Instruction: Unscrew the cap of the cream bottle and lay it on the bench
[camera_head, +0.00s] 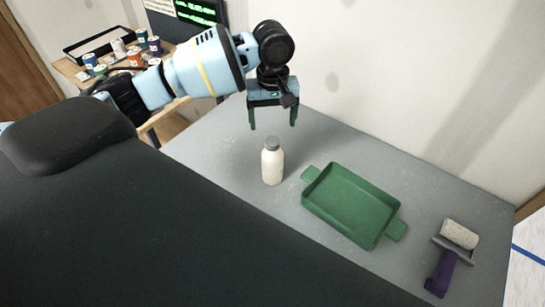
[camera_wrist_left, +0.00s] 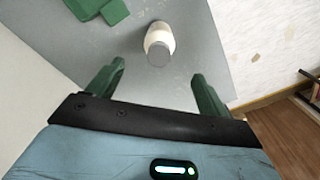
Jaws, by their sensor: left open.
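The cream bottle (camera_head: 272,167) stands upright on the grey bench (camera_head: 222,150), left of the green tray. Its grey cap (camera_head: 272,143) is on its top. My left gripper (camera_head: 272,122) is open and empty, with its green fingers pointing down above the bench, and in the head view it shows just above the cap. In the left wrist view the bottle (camera_wrist_left: 160,38) and its cap (camera_wrist_left: 158,54) lie beyond the open fingertips (camera_wrist_left: 158,72), apart from them. My right gripper is not in view.
A green tray (camera_head: 328,212) with two handles lies right of the bottle. A roller with a purple handle (camera_head: 441,274) lies at the bench's right end. A wall stands behind the bench.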

